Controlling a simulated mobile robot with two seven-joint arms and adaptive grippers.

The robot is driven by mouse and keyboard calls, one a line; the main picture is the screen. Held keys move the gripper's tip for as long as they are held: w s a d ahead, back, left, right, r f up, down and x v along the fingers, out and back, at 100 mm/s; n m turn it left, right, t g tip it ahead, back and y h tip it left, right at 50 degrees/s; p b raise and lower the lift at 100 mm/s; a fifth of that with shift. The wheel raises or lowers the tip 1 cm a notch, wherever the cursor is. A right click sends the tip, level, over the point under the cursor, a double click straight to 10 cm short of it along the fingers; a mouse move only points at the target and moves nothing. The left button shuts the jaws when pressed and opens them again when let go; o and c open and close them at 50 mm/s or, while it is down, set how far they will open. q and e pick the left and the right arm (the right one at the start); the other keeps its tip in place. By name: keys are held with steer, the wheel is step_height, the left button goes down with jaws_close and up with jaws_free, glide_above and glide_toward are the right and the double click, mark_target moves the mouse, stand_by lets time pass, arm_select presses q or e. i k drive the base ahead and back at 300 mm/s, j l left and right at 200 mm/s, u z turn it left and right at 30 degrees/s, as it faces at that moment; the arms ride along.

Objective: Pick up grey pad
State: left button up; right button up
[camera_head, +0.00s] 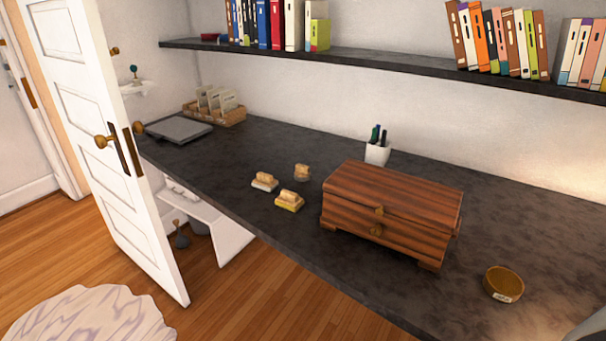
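Three small blocks with tan wooden tops sit on the dark desk left of the wooden chest. One has a pale grey-white base (264,184), one a yellow base (289,202), and the one farther back a darker, greyish base (302,173). A flat grey slab (178,130) lies at the desk's far left end. I cannot tell for sure which of these is the grey pad. Neither of my grippers shows in the head view.
The dark desk (220,165) holds a wooden chest (393,207), a white pen cup (377,154), a round brown bowl (503,284) and a wicker tray (232,116). A shelf (400,65) with books hangs above. An open white door (100,140) stands at the left.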

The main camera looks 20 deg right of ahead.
mark_target(302, 173)
steer(key=z, duration=2)
steer(key=u, duration=1.35)
steer(key=j+z, duration=0.1)
steer(key=z, duration=0.35)
steer(key=j+z, duration=0.15)
steer(key=z, duration=0.3)
steer(key=j+z, duration=0.2)
steer(key=z, duration=0.2)
steer(key=j+z, duration=0.3)
steer(key=j, duration=0.15)
steer(key=k+j+z, duration=0.15)
steer(key=j+z, duration=0.2)
steer(key=j, duration=0.1)
